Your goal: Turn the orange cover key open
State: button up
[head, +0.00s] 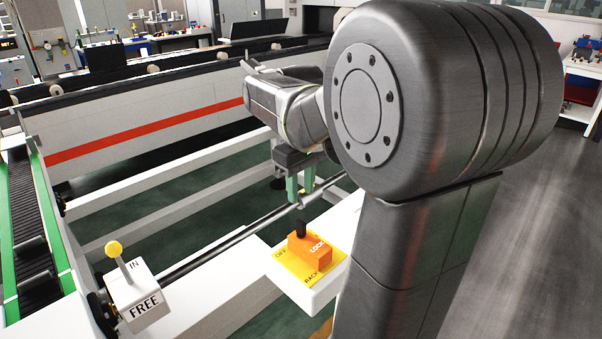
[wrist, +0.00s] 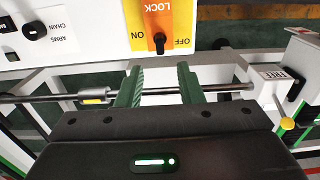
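The orange cover (head: 318,257), marked LOCK, sits on a yellow plate (head: 286,262) on a white panel. A black key (head: 300,229) stands at its edge. In the wrist view, the orange cover (wrist: 167,17) is at top centre, with the black key (wrist: 159,43) at its lower edge between the words ON and OFF. My gripper (head: 300,186) is behind the cover in the head view. In the wrist view, my gripper (wrist: 159,78) has its green fingers apart with nothing held between them; they point towards the key but are apart from it.
A metal rod (head: 235,238) runs past the panel and shows beyond the fingers in the wrist view. A white block (head: 141,297) marked IN and FREE carries a yellow-knobbed lever (head: 115,250). A black knob (wrist: 35,30) sits on a white panel at upper left.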

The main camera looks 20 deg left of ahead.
aim_at(301, 221)
notch_tip(301, 221, up, 4)
jog(key=shift+f, duration=0.1)
dwell(0.5)
notch_tip(301, 221, down, 14)
jog(key=shift+r, duration=0.1)
dwell(0.5)
